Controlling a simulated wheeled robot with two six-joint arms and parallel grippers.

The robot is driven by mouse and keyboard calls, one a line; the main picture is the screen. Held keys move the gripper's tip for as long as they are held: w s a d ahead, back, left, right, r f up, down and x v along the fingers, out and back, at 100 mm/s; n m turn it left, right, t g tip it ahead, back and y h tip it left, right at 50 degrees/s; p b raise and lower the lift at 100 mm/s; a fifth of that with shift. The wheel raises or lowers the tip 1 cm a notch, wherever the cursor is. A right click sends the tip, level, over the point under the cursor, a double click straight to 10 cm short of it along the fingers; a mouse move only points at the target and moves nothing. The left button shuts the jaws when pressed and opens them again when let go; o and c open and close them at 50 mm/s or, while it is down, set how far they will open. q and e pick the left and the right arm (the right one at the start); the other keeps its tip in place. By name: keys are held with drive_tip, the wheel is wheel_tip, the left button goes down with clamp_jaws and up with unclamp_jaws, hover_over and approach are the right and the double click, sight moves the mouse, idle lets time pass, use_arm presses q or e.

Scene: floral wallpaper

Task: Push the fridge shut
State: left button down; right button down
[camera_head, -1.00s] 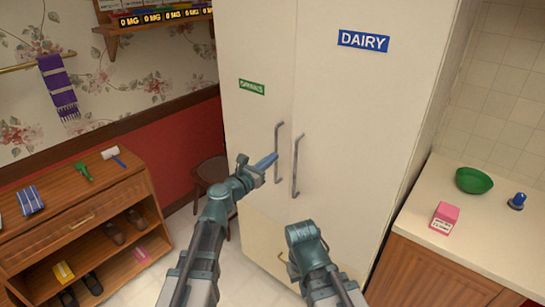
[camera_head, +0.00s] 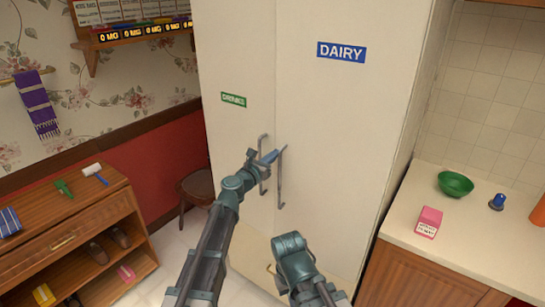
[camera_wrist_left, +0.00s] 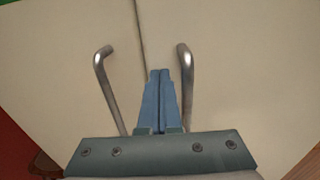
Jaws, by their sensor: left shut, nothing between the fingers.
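The fridge (camera_head: 345,120) is tall and cream, with two doors side by side and a vertical handle on each. Its right door bears a blue DAIRY label (camera_head: 341,51) and its left door a green label (camera_head: 233,99). Both doors look flush or nearly so; a thin dark seam (camera_wrist_left: 139,25) runs between them in the left wrist view. My left gripper (camera_head: 272,156) is shut and empty, its blue fingertips in front of the seam between the left handle (camera_head: 263,165) and right handle (camera_head: 280,178). I cannot tell whether it touches a door. My right gripper's fingers are hidden behind my right arm's wrist.
A counter (camera_head: 415,220) at the right holds a green bowl (camera_head: 455,184), a pink box (camera_head: 428,222) and a blue object (camera_head: 497,202). A wooden shoe cabinet (camera_head: 70,240) stands at the left, with a dark stool (camera_head: 196,188) beside the fridge.

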use_arm(q)
drive_tip(key=x, duration=0.3)
drive_tip(key=shift+w+a+r, duration=0.15)
drive_tip(key=shift+w, duration=0.35)
drive_tip(key=shift+s, duration=0.1)
